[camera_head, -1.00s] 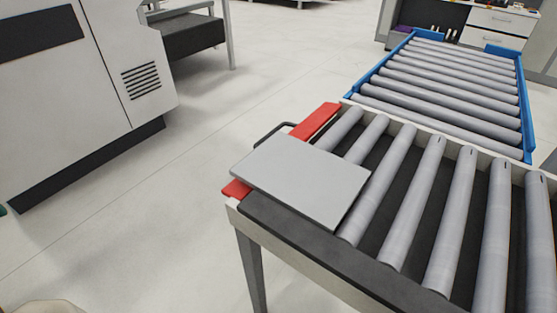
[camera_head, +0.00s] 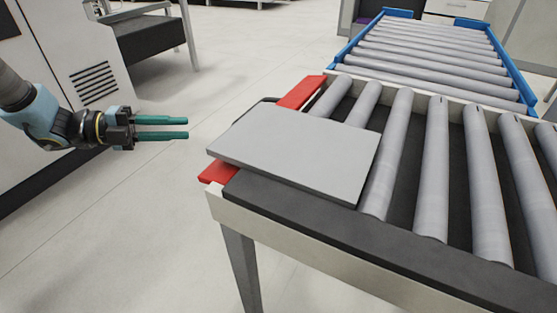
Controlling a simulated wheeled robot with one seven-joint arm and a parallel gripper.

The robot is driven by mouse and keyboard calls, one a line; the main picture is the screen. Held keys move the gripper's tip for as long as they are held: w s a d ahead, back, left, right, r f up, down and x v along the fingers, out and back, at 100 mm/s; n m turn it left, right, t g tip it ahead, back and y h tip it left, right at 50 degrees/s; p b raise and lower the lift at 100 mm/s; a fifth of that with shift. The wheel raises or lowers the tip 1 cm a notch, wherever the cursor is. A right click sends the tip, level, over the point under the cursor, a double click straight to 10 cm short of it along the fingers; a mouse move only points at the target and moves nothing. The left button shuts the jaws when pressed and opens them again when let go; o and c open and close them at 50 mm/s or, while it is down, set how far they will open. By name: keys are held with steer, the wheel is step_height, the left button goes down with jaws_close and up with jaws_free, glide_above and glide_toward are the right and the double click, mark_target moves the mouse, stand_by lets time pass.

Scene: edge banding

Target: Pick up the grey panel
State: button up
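The grey panel (camera_head: 295,153) lies flat on the left end of the roller conveyor. Its left part covers a red strip (camera_head: 302,92), and its right edge rests over the rollers. My gripper (camera_head: 188,128) has come in from the left, with two green fingers pointing right toward the panel. The fingers are apart with nothing between them. The fingertips are left of the panel's left corner in the picture and do not touch it.
The roller conveyor (camera_head: 437,170) has a pale frame and a dark front edge. A second, blue-framed conveyor (camera_head: 340,57) stands behind it. A grey-white machine (camera_head: 50,50) stands at the left. The floor between machine and conveyor is clear.

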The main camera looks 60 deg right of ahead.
mark_target(236, 152)
steer(key=s+m+g+y, duration=0.1)
steer(key=s, duration=0.2)
steer(key=s+a+m+g+y, duration=0.1)
steer(key=s+m+g, duration=0.1)
steer(key=s, duration=0.1)
steer(key=s+f+m+g+y, duration=0.1)
steer(key=s+m+y, duration=0.1)
steer(key=s, duration=0.1)
steer(key=shift+s+a+g+p, duration=0.3)
steer(key=shift+p, duration=0.05)
steer(key=p+x, duration=0.2)
steer(key=x, duration=0.3)
steer(key=shift+s, duration=0.25)
steer(key=shift+s+f, duration=0.2)
steer(key=shift+s, duration=0.05)
jaws_close()
stand_by(0.4)
